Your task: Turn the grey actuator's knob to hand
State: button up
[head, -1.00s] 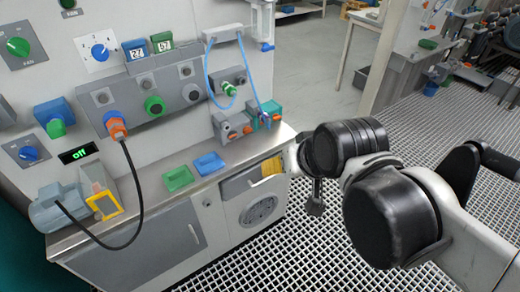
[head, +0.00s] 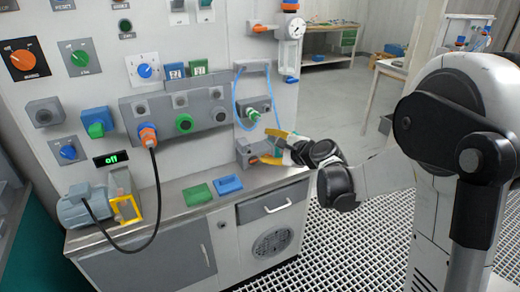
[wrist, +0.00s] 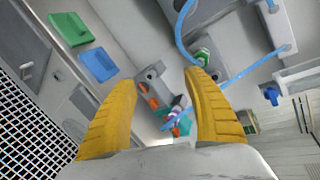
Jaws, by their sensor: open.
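The grey actuator (head: 246,150) is a grey block on the right end of the counter, below the blue hose. In the wrist view it (wrist: 150,76) shows between my fingers, with orange knobs (wrist: 151,103) on it. A teal actuator (wrist: 183,126) stands beside it; my gripper largely hides that one in the head view. My gripper (head: 265,146) has yellow fingers, open and apart, at the grey actuator's right side. In the wrist view the gripper (wrist: 160,79) spans the actuator, with nothing held. I cannot read the knob's setting or tell any contact.
A blue hose (head: 237,100) loops just above to a green-tipped fitting (head: 253,114). Green (head: 197,194) and blue (head: 228,184) trays lie on the counter to the left. A motor (head: 85,207) with a black cable stands at the far left.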

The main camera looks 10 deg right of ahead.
jog(key=w+d+f+m+t+b, duration=0.1)
jog(key=w+d+f+m+t, duration=0.15)
jog(key=f+m, duration=0.35)
jog(key=w+d+f+m+t+b, duration=0.1)
jog(key=w+d+f+m, duration=0.25)
jog(key=f, duration=0.35)
jog(key=w+d+f+m+t+b, duration=0.1)
jog(key=w+d+f+m+t, duration=0.15)
jog(key=f+m, duration=0.35)
jog(key=shift+n+g+h, duration=0.3)
jog(key=shift+n+g, duration=0.2)
jog(key=shift+n, duration=0.05)
jog(key=b+x, duration=0.1)
jog(key=x, duration=0.2)
jog(key=b+x, duration=0.1)
jog(key=x, duration=0.2)
jog(key=f+b+x, duration=0.1)
jog(key=x, duration=0.3)
jog(key=shift+a, duration=0.3)
jog(key=shift+w+a, duration=0.15)
jog(key=shift+w, duration=0.35)
jog(key=shift+r, duration=0.1)
jog(key=c, duration=1.2)
